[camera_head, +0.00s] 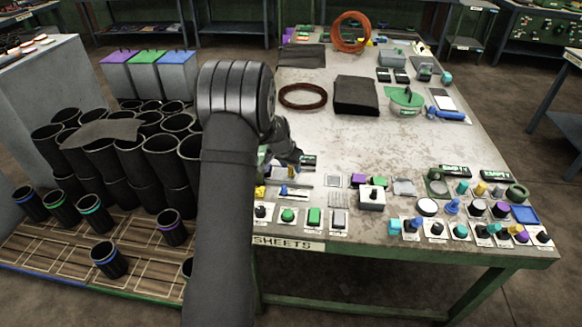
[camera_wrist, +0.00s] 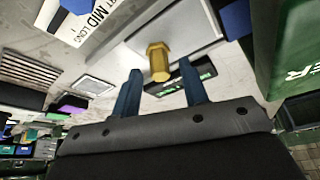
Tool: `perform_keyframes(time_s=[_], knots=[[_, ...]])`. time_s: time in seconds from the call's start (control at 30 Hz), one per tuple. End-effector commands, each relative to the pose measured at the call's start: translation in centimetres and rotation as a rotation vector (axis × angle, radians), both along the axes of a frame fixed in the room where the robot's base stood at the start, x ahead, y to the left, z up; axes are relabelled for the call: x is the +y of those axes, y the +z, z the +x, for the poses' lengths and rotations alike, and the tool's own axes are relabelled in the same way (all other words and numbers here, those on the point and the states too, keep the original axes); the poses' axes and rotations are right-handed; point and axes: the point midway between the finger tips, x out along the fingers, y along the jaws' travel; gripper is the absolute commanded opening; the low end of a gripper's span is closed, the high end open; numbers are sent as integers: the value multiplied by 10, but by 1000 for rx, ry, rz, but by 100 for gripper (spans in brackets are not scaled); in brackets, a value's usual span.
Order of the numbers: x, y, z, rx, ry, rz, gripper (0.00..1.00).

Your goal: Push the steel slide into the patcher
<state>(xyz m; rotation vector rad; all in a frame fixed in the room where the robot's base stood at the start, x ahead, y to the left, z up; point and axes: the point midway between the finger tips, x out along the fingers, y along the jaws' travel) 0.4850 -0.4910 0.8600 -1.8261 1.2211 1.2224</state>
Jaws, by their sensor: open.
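My gripper (camera_wrist: 160,72) is open in the wrist view, its two blue fingers apart. A brass hexagonal knob (camera_wrist: 158,62) shows between the fingertips; I cannot tell how near they are to it. Behind it is a pale metal plate (camera_wrist: 190,25) with a raised edge; I cannot tell for sure whether this is the steel slide. A green block (camera_wrist: 292,60) with white letters ending in "ER", perhaps the patcher, is cut off at the right edge. In the head view my arm hides most of this area, and the fingers are not clear there.
Small labelled buttons and knobs line the front of the worktable (camera_head: 320,120). A black folded sheet (camera_head: 356,95), a dark ring (camera_head: 303,96) and a green-lidded container (camera_head: 405,101) lie farther back. Many black sleeves (camera_head: 165,155) stand at the left. The table's middle is mostly clear.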

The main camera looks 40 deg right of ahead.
Motion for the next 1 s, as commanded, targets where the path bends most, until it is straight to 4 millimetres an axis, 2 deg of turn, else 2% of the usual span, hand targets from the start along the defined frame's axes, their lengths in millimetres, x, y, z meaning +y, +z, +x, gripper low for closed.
perform_keyframes(time_s=[0.6,0.8,1.0], knots=[[45,119,-18,-3,1,-2,40],[54,143,-22,-2,1,-1,40],[57,150,-23,-1,0,0,40]])
